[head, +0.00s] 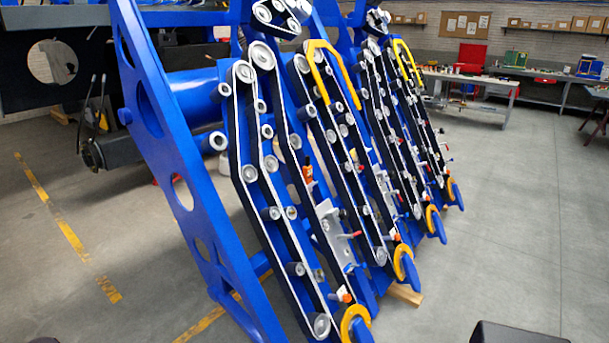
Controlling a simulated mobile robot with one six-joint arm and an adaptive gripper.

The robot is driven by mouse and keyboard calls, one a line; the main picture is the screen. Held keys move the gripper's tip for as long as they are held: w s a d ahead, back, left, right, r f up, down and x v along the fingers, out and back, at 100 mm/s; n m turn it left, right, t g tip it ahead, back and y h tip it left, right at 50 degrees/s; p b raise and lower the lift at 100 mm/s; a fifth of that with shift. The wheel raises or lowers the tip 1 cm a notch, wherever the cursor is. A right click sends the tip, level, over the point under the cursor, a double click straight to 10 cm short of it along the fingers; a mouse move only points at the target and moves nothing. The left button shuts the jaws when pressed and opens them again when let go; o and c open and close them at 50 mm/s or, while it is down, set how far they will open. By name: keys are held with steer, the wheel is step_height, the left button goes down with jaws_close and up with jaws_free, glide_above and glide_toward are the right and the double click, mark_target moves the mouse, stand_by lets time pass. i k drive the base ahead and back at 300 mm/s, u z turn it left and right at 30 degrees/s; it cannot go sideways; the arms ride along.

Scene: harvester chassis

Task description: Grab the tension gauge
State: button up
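I cannot clearly make out a tension gauge in the head view. A small orange piece (307,174) sits among the belts of the harvester chassis (190,150), and another orange piece (345,297) is near the lower end of the same row. A grey metal plate (332,228) with a thin red-handled part (350,235) lies between the belts. These parts are too small to tell whether any is the gauge. My gripper is not in view.
Slanted rows of belts and pulleys fill the middle, with yellow curved guides (352,322) at their lower ends. A wooden block (405,294) lies under the chassis. Grey floor (520,210) is open at the right. A workbench (480,88) stands at the back.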

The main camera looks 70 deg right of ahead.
mark_target(307, 170)
steer(key=i, duration=3.15)
steer(key=u, duration=0.7)
steer(key=k, duration=0.1)
steer(key=z, duration=2.75)
